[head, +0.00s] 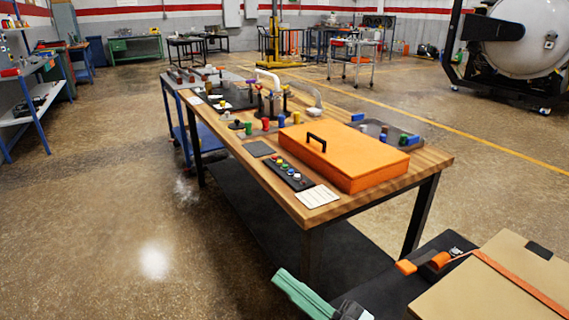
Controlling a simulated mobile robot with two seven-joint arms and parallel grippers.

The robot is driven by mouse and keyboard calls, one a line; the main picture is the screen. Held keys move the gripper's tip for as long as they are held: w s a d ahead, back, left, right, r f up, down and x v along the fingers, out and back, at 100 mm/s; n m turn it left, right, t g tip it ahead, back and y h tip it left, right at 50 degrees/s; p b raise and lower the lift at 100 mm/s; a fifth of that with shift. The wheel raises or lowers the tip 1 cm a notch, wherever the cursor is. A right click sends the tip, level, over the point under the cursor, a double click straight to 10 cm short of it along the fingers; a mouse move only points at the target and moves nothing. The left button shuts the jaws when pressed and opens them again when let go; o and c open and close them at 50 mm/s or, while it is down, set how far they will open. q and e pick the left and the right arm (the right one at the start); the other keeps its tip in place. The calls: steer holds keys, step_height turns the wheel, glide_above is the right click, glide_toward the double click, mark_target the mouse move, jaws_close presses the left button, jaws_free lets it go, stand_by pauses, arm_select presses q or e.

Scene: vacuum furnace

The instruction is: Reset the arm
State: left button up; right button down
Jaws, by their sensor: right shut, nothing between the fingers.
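My right gripper (302,294) seems to be the green and black piece at the bottom edge of the head view, just right of centre. Its fingers look closed together with nothing held. It is in front of the near end of the wooden workbench (240,145) and apart from it. Most of the right arm is cut off by the bottom edge. My left gripper and left arm are not in view.
The workbench carries an orange case (345,155), a button panel (289,174) and several small coloured parts. A tan box (490,285) with an orange strap stands close at lower right. A large furnace (515,45) is at upper right.

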steer(key=s+d+f+m+t+h+b, duration=0.1)
steer(key=d+f+m+t+h, duration=0.1)
steer(key=d+f+m+h, duration=0.7)
steer(key=s+d+f+m+t+h+b, duration=0.15)
steer(key=d+f+m+h, duration=0.25)
steer(key=f+h, duration=0.45)
arm_select(q)
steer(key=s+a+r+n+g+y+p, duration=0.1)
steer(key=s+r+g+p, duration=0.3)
steer(key=p, duration=1.7)
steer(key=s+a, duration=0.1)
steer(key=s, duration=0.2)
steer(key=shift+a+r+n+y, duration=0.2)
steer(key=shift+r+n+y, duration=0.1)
arm_select(e)
steer(key=s+d+m+g, duration=0.2)
steer(key=s+g, duration=0.4)
steer(key=s, duration=0.3)
steer(key=shift+d+f+h, duration=0.35)
steer(key=shift+d+f, duration=0.05)
steer(key=shift+f, duration=0.05)
steer(key=shift+w, duration=0.1)
